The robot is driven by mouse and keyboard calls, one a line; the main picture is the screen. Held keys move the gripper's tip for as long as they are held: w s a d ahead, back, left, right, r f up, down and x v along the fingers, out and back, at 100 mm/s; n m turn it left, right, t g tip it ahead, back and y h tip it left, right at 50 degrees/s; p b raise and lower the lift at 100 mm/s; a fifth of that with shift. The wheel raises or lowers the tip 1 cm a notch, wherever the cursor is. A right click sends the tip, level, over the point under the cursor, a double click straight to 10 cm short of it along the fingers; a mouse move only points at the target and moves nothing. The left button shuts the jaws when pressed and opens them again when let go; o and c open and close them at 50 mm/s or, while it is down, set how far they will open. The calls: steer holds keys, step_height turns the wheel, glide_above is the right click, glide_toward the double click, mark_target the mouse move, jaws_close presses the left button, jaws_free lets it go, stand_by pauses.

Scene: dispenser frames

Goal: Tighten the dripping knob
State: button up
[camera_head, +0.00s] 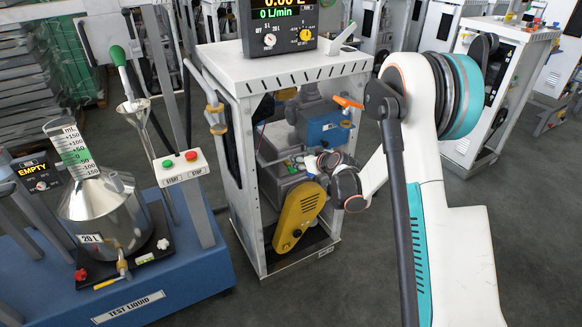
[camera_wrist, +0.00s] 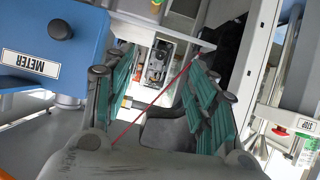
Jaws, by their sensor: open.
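My gripper (camera_head: 322,163) is inside the upper part of the white open-sided dispenser frame (camera_head: 286,76), beside the blue meter box (camera_head: 322,128). In the wrist view my gripper (camera_wrist: 160,78) has its two green-padded fingers spread apart, with nothing held between them. The blue meter box (camera_wrist: 45,50), labelled METER, is just left of the fingers and carries a dark round knob (camera_wrist: 58,28). An orange handle (camera_head: 348,101) sits above the gripper at the frame's right side. I see no drip, so I cannot tell which knob is dripping.
A yellow guard (camera_head: 300,217) and grey pump parts sit below the gripper. The frame's posts surround the arm closely. On the left, a steel 20 L can (camera_head: 98,212) stands on a blue test cart (camera_head: 190,278). Open floor (camera_head: 360,270) lies front right.

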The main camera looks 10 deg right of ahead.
steer(key=t, duration=0.1)
glide_toward(293, 170)
steer(key=b+x, duration=0.3)
steer(key=x, duration=0.7)
steer(key=shift+r, duration=0.1)
steer(key=shift+b+x, duration=0.4)
steer(key=shift+x, duration=0.45)
steer(key=shift+r, duration=0.2)
steer(key=c, duration=1.1)
